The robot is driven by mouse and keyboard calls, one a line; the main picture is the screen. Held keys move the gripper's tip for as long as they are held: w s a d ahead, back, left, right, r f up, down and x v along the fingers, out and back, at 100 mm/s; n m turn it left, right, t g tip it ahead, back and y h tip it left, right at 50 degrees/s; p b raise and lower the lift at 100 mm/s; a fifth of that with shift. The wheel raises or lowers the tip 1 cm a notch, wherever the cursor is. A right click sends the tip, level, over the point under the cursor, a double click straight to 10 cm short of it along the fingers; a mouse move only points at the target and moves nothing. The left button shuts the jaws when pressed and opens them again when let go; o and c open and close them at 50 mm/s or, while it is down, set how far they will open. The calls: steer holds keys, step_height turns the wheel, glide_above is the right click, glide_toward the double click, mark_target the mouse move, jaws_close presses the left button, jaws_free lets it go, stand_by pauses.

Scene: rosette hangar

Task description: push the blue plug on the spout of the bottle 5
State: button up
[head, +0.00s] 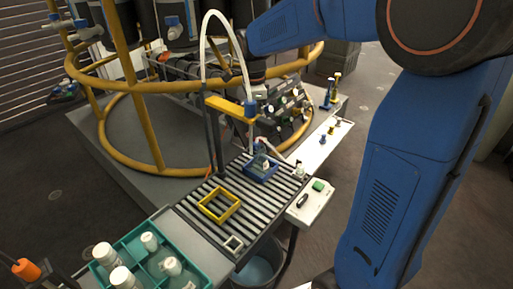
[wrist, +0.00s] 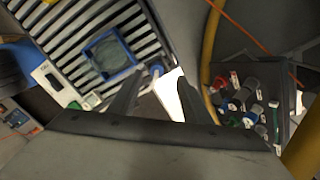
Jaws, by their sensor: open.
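My gripper (wrist: 156,88) is open and empty, with its two dark fingers apart in the wrist view. In the head view it is hard to make out at the end of my arm. A small blue piece (wrist: 156,68) shows just beyond the left finger; I cannot tell if it is the plug. A blue square frame (wrist: 123,47) lies on the slatted bench, left of the fingers; in the head view this blue frame (head: 258,178) has a small clear bottle (head: 260,157) standing in it. No number can be read, so bottle 5 cannot be told apart.
A yellow pipe ring (head: 150,170) surrounds the back station. A yellow square frame (head: 219,205) and a teal crate (head: 125,240) of white-capped bottles are nearer. A white shelf (head: 312,157) holds small blue and yellow pieces.

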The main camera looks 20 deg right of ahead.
mark_target(256, 143)
steer(key=shift+f, duration=0.9)
steer(key=shift+s+d+f, duration=0.15)
steer(key=shift+f, duration=1.15)
steer(key=shift+s+d+f, duration=0.15)
steer(key=shift+f, duration=1.15)
steer(key=shift+c, duration=0.2)
steer(key=c, duration=1)
